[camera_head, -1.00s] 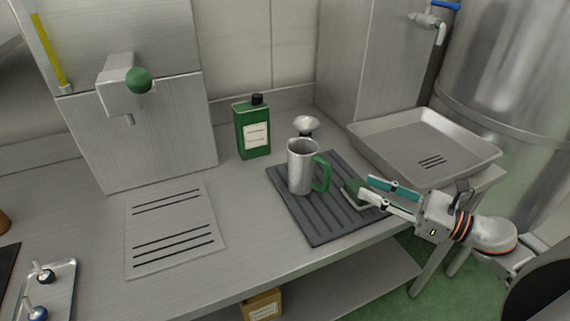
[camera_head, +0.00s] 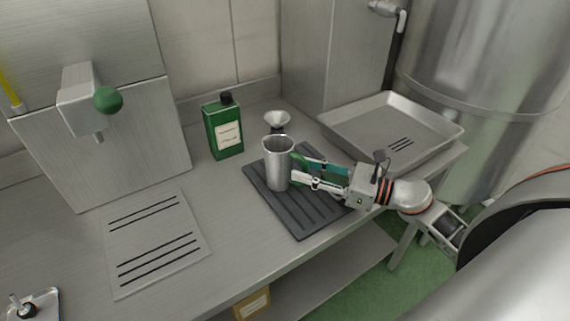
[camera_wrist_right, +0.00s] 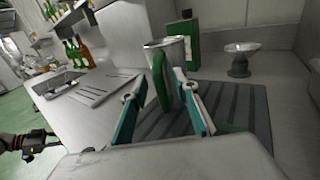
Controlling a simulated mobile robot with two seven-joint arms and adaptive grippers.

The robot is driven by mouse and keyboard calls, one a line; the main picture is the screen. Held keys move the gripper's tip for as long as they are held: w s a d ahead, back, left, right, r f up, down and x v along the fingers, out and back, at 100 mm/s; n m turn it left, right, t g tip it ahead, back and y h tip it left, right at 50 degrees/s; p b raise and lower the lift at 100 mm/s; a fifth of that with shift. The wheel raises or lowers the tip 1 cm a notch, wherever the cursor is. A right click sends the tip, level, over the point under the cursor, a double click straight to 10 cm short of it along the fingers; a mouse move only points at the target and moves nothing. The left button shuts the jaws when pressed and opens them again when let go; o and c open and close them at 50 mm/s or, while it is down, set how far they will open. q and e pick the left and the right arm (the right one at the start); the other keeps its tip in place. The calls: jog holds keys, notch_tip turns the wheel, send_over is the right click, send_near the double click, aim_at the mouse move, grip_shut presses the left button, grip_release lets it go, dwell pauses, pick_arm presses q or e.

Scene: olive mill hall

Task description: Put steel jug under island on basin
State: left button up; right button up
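The steel jug (camera_head: 279,165) stands upright on a dark ribbed mat (camera_head: 305,225) on the steel counter. Its green handle faces right; the handle (camera_wrist_right: 161,84) shows clearly in the right wrist view. My right gripper (camera_head: 305,172) is at the handle, with its teal-padded fingers apart. In the right wrist view the handle stands between the fingers of the right gripper (camera_wrist_right: 163,108), with gaps visible on both sides. The shallow steel basin (camera_head: 345,143) lies right of the mat and looks empty. What seems to be my left gripper (camera_wrist_right: 38,143) shows small at the left edge of the wrist view.
A green bottle (camera_head: 223,128) and a small steel funnel-shaped cup (camera_head: 277,120) stand behind the jug. A slotted plate (camera_head: 160,245) is set in the counter at left, below a tap with a green knob (camera_head: 107,100). A large steel tank (camera_head: 480,60) stands behind the basin.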

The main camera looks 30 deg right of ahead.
jog(key=shift+w+a, duration=0.2)
jog(key=shift+w, duration=0.1)
grip_shut()
jog(key=shift+r, duration=0.1)
